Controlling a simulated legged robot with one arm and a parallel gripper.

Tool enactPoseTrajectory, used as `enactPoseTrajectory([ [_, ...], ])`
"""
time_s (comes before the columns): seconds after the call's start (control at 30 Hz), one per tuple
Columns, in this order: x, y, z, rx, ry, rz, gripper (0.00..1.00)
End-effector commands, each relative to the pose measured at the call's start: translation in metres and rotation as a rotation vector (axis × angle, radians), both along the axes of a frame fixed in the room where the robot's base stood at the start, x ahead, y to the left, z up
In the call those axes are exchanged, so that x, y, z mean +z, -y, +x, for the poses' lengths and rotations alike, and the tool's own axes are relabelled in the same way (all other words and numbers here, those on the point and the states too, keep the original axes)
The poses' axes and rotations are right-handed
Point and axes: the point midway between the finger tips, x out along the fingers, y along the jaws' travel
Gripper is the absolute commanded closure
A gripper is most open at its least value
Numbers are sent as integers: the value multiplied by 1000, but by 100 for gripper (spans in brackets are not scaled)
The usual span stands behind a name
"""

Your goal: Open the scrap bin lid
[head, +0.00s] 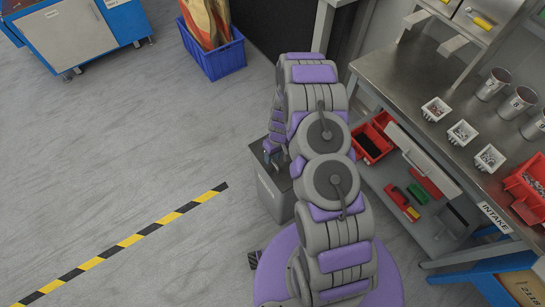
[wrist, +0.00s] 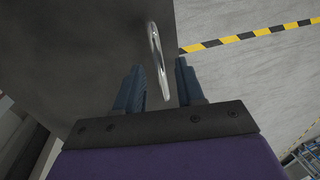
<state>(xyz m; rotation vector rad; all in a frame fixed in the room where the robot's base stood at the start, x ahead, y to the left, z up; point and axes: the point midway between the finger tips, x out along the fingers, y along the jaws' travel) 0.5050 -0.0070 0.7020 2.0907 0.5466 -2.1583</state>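The scrap bin (head: 268,192) is a grey box on the floor beside my arm in the head view, and my arm hides part of it. In the wrist view, a dark grey surface that looks like its lid (wrist: 80,50) fills the upper left. A curved shiny metal handle (wrist: 157,50) stands on it near its right edge. My gripper (wrist: 160,85) is open, with one dark finger on each side of the handle's near end. I see no clear contact between fingers and handle. In the head view my gripper (head: 271,150) is at the bin's top, small and partly hidden.
A steel workbench (head: 385,75) with cups and small trays stands at the right, with red bins (head: 370,142) on its lower shelf. A blue crate (head: 222,62) is behind. A yellow-black floor stripe (head: 130,240) crosses the open floor at left.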

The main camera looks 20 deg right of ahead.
Motion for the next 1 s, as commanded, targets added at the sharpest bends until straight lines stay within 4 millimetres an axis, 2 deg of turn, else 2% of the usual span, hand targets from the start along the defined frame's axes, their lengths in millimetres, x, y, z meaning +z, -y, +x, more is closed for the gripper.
enactPoseTrajectory([
  [0.37, -4, -1, 0, -1, 0, 1, 63],
  [0.73, -4, -1, -1, -1, -1, 1, 98],
  [1.0, -4, -1, -1, -1, -2, 2, 100],
])
